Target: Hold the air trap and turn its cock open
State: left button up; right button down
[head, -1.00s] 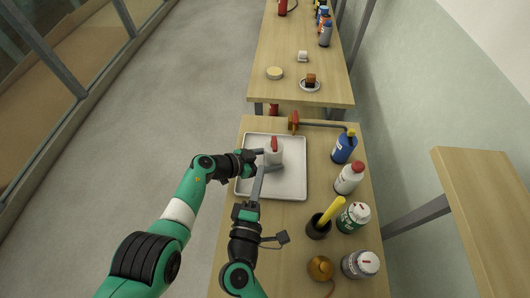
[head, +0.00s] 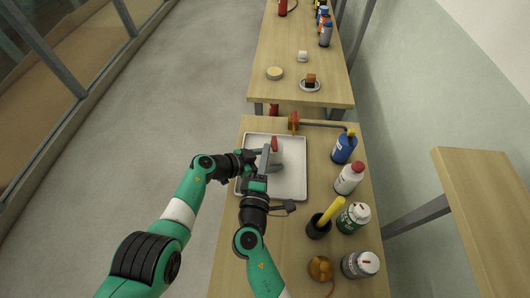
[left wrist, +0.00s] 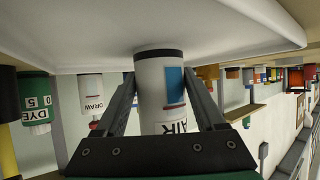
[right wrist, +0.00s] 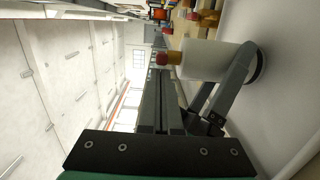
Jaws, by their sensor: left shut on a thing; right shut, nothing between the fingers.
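The air trap is a white cylinder standing on the white tray (head: 297,190); its body (left wrist: 160,85) shows a blue patch and "AIR" lettering in the left wrist view. My left gripper (head: 266,160) is shut around the body from the left. The red cock (head: 274,143) is on top of the trap; in the right wrist view the cock (right wrist: 167,58) has a yellowish end. My right gripper (right wrist: 160,74) is shut and empty, its fingertips close beside the cock. I cannot tell whether they touch it. Its fingers partly hide the trap in the head view.
A blue bottle (head: 344,148), a white red-capped bottle (head: 349,179), a green-labelled bottle (head: 354,216), a grey tin (head: 361,264), a black pot (head: 318,227) with a yellow handle and an orange-brown round object (head: 320,268) stand right of the tray. The tray's right part is clear.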

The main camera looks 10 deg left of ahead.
jog(key=shift+d+n+y, duration=0.25)
jog(key=shift+n+y, duration=0.15)
jog(key=shift+y, duration=0.3)
jog(key=shift+s+d+y, duration=0.15)
jog(key=shift+d+y, duration=0.1)
jog(key=shift+y, duration=0.05)
jog(key=shift+d+r, duration=0.1)
jog(key=shift+d, duration=1.3)
jog(key=shift+w+d, duration=0.25)
